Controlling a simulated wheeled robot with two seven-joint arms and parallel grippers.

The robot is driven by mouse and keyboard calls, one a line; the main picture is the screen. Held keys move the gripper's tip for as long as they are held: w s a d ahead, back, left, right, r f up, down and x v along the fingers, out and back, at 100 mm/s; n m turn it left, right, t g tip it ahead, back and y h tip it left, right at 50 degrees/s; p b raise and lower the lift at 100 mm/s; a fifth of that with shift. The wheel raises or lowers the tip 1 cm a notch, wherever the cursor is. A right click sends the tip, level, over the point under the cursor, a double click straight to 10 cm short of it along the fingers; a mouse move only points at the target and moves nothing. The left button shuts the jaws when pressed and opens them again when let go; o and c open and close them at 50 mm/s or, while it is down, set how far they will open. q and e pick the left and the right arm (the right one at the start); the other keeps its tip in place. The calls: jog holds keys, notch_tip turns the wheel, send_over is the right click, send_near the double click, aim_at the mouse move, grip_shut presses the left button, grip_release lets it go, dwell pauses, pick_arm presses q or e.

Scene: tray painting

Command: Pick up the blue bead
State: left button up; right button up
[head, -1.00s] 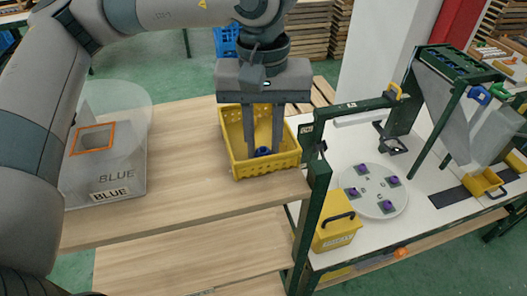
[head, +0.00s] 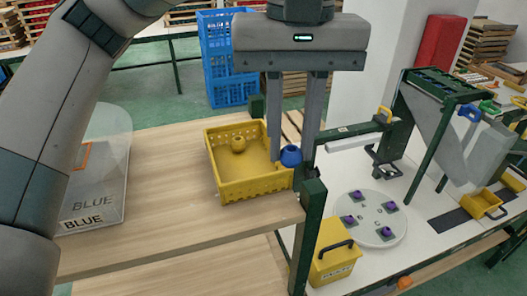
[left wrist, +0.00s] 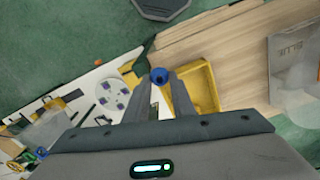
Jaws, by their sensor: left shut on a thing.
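The blue bead (head: 290,156) is a small round bead with a hole. My left gripper (head: 291,165) points down and is shut on it, with the bead between the fingertips. In the head view they appear in front of the right rim of the yellow bin (head: 230,192), and the bead looks raised above the bin floor. The left wrist view also shows the bead (left wrist: 159,75) between the fingertips, beside the bin (left wrist: 203,88). My right gripper is not in view.
A grey box marked BLUE (head: 95,195) stands at the left of the wooden table (head: 165,165). To the right are a dark green frame (head: 313,220), a white round plate (head: 370,232) with several purple pieces, and a lidded yellow box (head: 332,262). Table space left of the bin is clear.

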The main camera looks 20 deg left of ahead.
pick_arm(q)
jog(key=shift+s+d+r+b, duration=0.2)
jog(key=shift+s+d+r, duration=0.15)
jog(key=shift+d+r, duration=0.25)
jog(key=shift+s+d+r+b, duration=0.2)
jog(key=shift+s+d+r, duration=0.15)
jog(key=shift+d, duration=0.4)
jog(key=shift+s+d+r+b, duration=0.2)
jog(key=shift+s+d+r, duration=0.15)
jog(key=shift+d+r, duration=0.25)
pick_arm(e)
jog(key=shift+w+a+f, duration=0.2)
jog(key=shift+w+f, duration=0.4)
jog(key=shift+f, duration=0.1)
pick_arm(q)
jog(key=shift+d+f, duration=0.1)
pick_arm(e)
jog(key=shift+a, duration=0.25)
